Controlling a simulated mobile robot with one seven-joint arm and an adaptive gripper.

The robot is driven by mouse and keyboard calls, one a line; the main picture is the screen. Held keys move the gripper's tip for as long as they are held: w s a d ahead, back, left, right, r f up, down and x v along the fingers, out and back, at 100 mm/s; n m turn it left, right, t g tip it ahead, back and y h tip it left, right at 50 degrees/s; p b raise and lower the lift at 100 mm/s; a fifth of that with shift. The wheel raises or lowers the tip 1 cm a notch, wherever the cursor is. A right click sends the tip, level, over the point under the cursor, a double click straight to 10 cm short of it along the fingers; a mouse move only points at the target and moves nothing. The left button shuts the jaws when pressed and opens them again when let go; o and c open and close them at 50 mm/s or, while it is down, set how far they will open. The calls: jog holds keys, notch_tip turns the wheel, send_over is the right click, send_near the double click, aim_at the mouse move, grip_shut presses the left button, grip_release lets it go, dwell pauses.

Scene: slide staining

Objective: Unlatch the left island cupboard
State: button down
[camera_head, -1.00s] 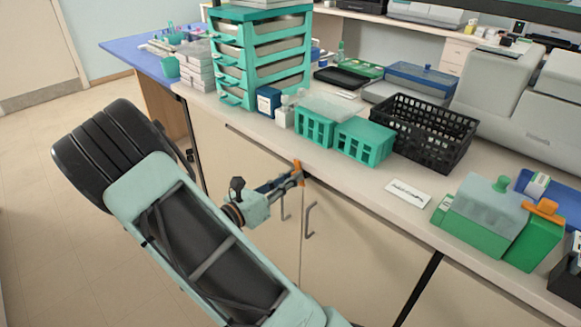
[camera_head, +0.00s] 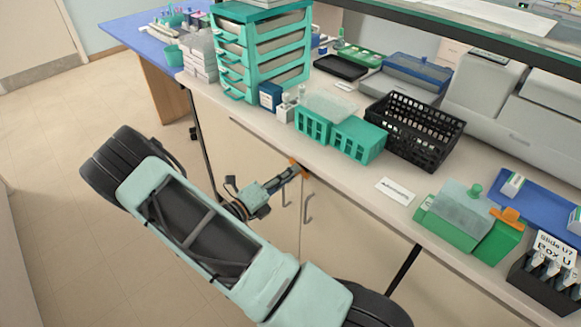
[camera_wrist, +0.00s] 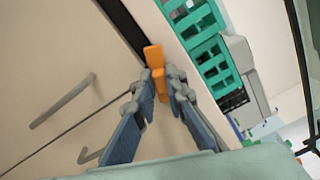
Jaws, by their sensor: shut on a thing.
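The left island cupboard (camera_head: 255,170) has pale beige doors that look shut, with two grey bar handles (camera_head: 308,207) beside the seam. A small orange latch (camera_head: 298,166) sits at the top of the seam, just under the countertop edge. It also shows in the wrist view (camera_wrist: 154,58), sticking out past the fingers. My gripper (camera_head: 292,172) reaches it from the lower left, its two blue-grey fingers closed on the latch. In the wrist view my gripper (camera_wrist: 158,88) has a fingertip on each side of the orange piece. Part of the latch is hidden between the fingers.
The countertop above holds a teal drawer unit (camera_head: 262,50), teal racks (camera_head: 357,140), a black basket (camera_head: 412,130), a white label card (camera_head: 396,191) and a green box (camera_head: 462,215). A dark vertical strip (camera_head: 406,267) borders the cupboard. Floor (camera_head: 50,150) at left is clear.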

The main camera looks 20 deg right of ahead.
jog(key=shift+d+n+p, duration=0.1)
jog(key=shift+n+p, duration=0.75)
jog(key=shift+n, duration=0.95)
jog(key=c, duration=2)
grip_release()
jog(key=shift+o, duration=0.2)
jog(key=v, duration=1.2)
jog(key=shift+r, duration=0.1)
